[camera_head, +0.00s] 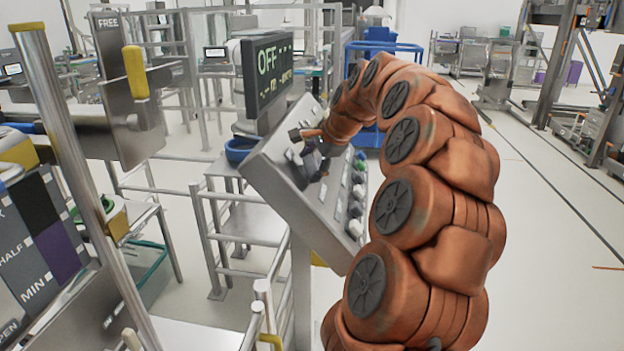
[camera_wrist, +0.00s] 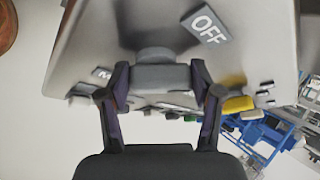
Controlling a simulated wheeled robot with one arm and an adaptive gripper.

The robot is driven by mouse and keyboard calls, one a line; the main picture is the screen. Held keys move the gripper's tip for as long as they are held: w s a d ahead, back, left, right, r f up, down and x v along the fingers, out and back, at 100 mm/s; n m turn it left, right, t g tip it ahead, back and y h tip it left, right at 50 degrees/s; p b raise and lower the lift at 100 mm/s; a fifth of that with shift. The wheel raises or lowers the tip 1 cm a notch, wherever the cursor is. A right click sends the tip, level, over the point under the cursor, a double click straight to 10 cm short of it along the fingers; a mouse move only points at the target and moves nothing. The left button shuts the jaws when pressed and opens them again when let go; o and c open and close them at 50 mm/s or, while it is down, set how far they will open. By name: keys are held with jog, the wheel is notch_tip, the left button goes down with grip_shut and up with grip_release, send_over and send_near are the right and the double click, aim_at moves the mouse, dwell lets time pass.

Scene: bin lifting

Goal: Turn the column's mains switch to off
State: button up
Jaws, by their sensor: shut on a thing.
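The mains switch, a grey knob (camera_wrist: 160,72), sits on the metal panel (camera_wrist: 110,35) in the wrist view. An OFF label (camera_wrist: 207,23) is beside it to the upper right, and a partly hidden label is to its left. My gripper (camera_wrist: 160,84) has one finger on each side of the knob and is shut on it. In the head view my gripper (camera_head: 309,136) is at the upper part of the sloped control panel (camera_head: 283,188), where my arm and gripper hide the knob.
A dark display (camera_head: 268,72) behind the panel reads OFF with dashes. Several round buttons (camera_head: 356,192) line the panel's right side. Metal railings (camera_head: 215,235) and a lever post (camera_head: 75,130) stand to the left. Open floor (camera_head: 560,230) lies to the right.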

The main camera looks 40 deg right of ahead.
jog(key=n+t+b, duration=0.1)
jog(key=n+b, duration=0.1)
jog(key=b, duration=0.1)
jog(key=f+n+t+b, duration=0.1)
jog(key=n+b, duration=0.1)
jog(key=b, duration=0.2)
jog(key=shift+s+a+n+t, duration=0.2)
jog(key=shift+n+t, duration=0.1)
jog(key=shift+n, duration=0.1)
jog(key=n+b, duration=0.1)
jog(key=n+t+b, duration=0.1)
jog(key=n+b, duration=0.1)
jog(key=shift+s+r, duration=0.1)
jog(key=shift+r, duration=0.1)
jog(key=shift+r+t, duration=0.1)
jog(key=shift+t, duration=0.2)
jog(key=o, duration=1.1)
jog(key=shift+o, duration=0.2)
jog(key=v, duration=1.2)
